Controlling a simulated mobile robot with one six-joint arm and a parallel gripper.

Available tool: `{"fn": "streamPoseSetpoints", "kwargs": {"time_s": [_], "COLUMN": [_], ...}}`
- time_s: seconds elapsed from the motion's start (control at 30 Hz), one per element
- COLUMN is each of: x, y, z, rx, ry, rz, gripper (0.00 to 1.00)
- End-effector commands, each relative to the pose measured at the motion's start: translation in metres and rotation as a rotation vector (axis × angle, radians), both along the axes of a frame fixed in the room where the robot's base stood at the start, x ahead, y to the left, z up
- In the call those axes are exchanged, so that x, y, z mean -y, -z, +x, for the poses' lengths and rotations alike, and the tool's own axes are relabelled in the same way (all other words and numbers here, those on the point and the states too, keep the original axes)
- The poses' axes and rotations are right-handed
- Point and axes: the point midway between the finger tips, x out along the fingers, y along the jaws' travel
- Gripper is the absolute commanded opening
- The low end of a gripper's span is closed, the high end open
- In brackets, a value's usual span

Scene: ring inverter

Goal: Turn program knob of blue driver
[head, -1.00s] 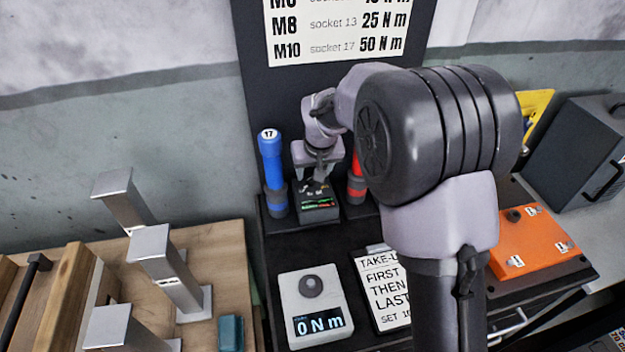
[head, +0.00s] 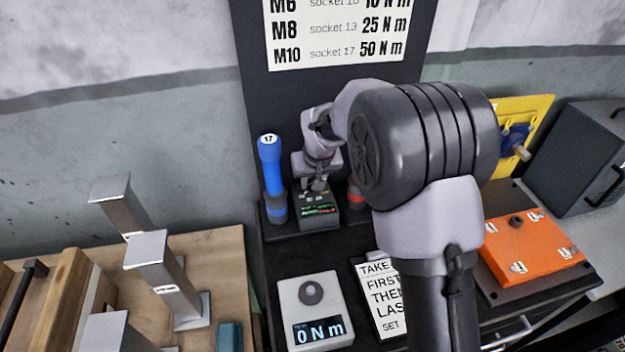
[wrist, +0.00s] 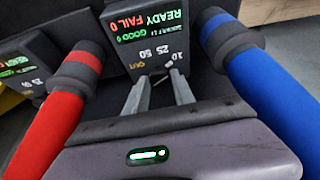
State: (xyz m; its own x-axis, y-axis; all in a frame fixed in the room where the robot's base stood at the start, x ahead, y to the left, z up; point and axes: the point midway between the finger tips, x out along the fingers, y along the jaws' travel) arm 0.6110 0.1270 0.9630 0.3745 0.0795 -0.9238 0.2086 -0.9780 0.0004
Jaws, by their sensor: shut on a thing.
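The blue driver (head: 270,165), with a white "17" cap, stands upright in its holder at the back left of the black bench. It also shows at right in the wrist view (wrist: 262,80). The black controller (head: 320,218) is beside it. In the wrist view its upside-down panel (wrist: 125,45) reads READY, GOOD 0 and FAIL 0, with 10, 25, 50 and OUT around the knob (wrist: 159,73). My gripper (wrist: 161,80) is shut on that small knob, a finger on either side. The white pointer sits near 10. In the head view my gripper (head: 316,187) is over the controller.
A red driver (wrist: 62,105) stands close to my gripper, with a second controller (wrist: 18,70) behind it. A torque tester (head: 315,312) reads 0 N m. A card (head: 380,300), an orange box (head: 530,245) and steel posts (head: 165,275) stand around.

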Motion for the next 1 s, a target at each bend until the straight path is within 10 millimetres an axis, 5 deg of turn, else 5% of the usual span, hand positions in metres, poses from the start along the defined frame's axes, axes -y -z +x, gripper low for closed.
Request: {"fn": "streamPoseSetpoints", "kwargs": {"time_s": [0.27,1.0], "x": [0.0016,0.0066], "y": [-0.0008,-0.0007], "z": [0.0002,0.0042], "rx": [-0.001,-0.001], "ry": [-0.112,-0.751], "rz": [0.001,0.002], "gripper": [0.00,0.00]}}
